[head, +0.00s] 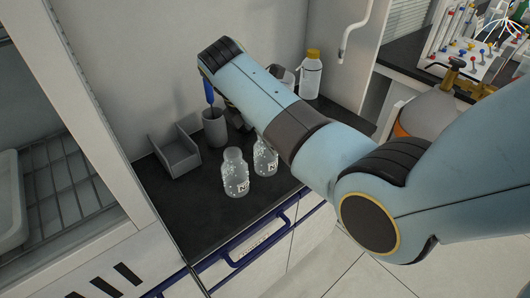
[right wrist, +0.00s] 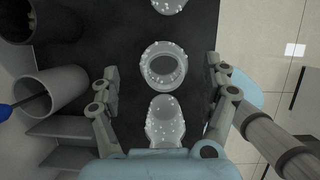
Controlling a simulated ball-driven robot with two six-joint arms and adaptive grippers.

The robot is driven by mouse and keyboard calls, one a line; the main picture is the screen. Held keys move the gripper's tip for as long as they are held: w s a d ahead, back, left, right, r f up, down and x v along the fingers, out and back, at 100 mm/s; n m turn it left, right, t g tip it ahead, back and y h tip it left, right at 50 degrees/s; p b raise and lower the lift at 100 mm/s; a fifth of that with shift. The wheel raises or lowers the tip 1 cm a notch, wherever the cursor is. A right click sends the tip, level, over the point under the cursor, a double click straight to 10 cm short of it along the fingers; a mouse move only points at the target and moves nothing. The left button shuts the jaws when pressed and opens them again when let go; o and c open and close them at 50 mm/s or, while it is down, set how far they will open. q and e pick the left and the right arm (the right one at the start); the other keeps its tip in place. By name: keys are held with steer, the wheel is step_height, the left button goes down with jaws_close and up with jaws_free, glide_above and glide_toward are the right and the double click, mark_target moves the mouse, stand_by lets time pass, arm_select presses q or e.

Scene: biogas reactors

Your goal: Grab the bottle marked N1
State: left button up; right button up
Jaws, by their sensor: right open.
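Two clear bottles stand upright on the black counter in the head view, the left bottle (head: 235,175) and the right bottle (head: 264,160). Each has a small label beginning with N; I cannot read the digits for certain. My right gripper (head: 236,118) is mostly hidden behind its own arm. In the right wrist view, my right gripper (right wrist: 162,72) is open, its fingers apart on either side of a round bottle mouth (right wrist: 163,66). Another bottle (right wrist: 165,122) shows nearer the palm, and a third (right wrist: 168,5) is cut off at the top. My left gripper is not in view.
A grey cup (head: 214,128) with a blue-handled tool and a grey tray (head: 178,155) stand left of the bottles. A yellow-capped bottle (head: 311,78) stands at the back. A blue rail (head: 250,250) runs along the counter front. The counter's left front is clear.

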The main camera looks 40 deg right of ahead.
steer(key=x, duration=0.5)
steer(key=shift+s+a+f, duration=0.2)
steer(key=shift+s+a, duration=0.1)
steer(key=shift+s, duration=0.05)
steer(key=shift+w+d+f, duration=0.1)
steer(key=shift+d+f, duration=0.05)
steer(key=shift+f, duration=0.25)
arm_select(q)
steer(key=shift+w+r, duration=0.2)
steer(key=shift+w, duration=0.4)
arm_select(e)
steer(key=shift+c, duration=0.4)
steer(key=c, duration=1.3)
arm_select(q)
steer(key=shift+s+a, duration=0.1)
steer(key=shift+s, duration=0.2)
arm_select(e)
steer(key=shift+r, duration=0.15)
